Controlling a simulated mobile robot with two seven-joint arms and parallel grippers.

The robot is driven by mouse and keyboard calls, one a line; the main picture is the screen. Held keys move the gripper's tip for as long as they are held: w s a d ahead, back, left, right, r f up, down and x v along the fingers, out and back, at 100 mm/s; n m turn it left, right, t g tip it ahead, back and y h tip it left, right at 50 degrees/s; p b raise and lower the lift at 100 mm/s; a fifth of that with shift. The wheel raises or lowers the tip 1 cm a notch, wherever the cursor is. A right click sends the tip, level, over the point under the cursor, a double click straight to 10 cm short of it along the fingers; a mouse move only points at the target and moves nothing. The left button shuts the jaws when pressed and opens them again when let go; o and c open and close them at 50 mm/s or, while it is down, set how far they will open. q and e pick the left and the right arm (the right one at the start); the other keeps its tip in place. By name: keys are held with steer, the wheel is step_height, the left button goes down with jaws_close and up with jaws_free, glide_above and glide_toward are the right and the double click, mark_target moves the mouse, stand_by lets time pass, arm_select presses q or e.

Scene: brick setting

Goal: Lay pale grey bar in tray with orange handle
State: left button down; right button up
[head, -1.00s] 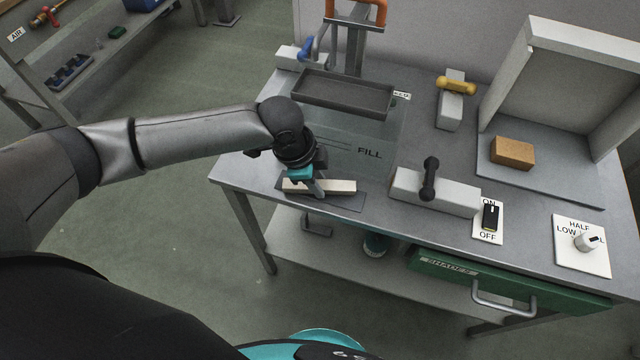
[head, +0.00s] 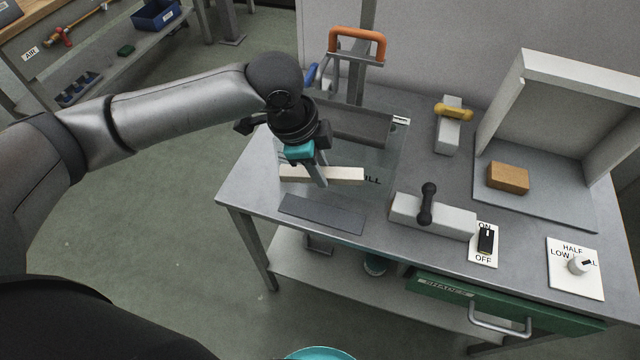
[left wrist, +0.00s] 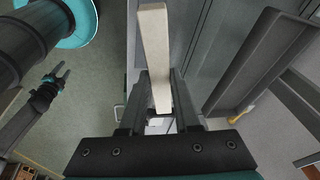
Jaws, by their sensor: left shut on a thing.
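My left gripper (head: 319,178) is shut on the pale grey bar (head: 345,175), near its middle. The bar is off the dark flat plate (head: 322,214), over the clear panel in front of the tray. In the left wrist view the bar (left wrist: 154,45) sticks out between the fingers. The dark grey shallow tray (head: 362,126) is partly hidden by my left wrist; it shows empty in the left wrist view (left wrist: 258,62). The orange handle (head: 357,42) stands on a frame behind it. What looks like my right gripper (left wrist: 54,82) shows small in the left wrist view.
A grey block with a black lever (head: 430,209), an ON/OFF switch (head: 486,241) and a dial plate (head: 575,268) stand to the right. A yellow-handled block (head: 449,130) and a brown block (head: 508,178) lie further back. The dark plate's top is clear.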

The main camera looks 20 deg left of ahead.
mark_target(305, 175)
arm_select(q)
step_height(305, 175, up, 7)
steer(key=shift+r+p, duration=0.15)
steer(key=shift+p, duration=0.45)
steer(key=n, duration=0.1)
steer(key=r+n+b, duration=0.1)
steer(key=n, duration=0.1)
steer(key=shift+s+a+r+n+t+y, duration=0.2)
steer(key=shift+n+t+y, duration=0.1)
steer(key=shift+t+y, duration=0.1)
steer(key=s+a+r+n+y+b, duration=0.1)
steer(key=a+r+n+y+b, duration=0.1)
steer(key=n, duration=1)
step_height(305, 175, up, 3)
steer(key=shift+s+a+f+y, duration=0.1)
steer(key=shift+s+a+y, duration=0.1)
steer(key=shift+a+y, duration=0.55)
steer(key=s+f, duration=0.4)
steer(key=shift+w+r, duration=1.9)
steer(key=shift+w, duration=0.05)
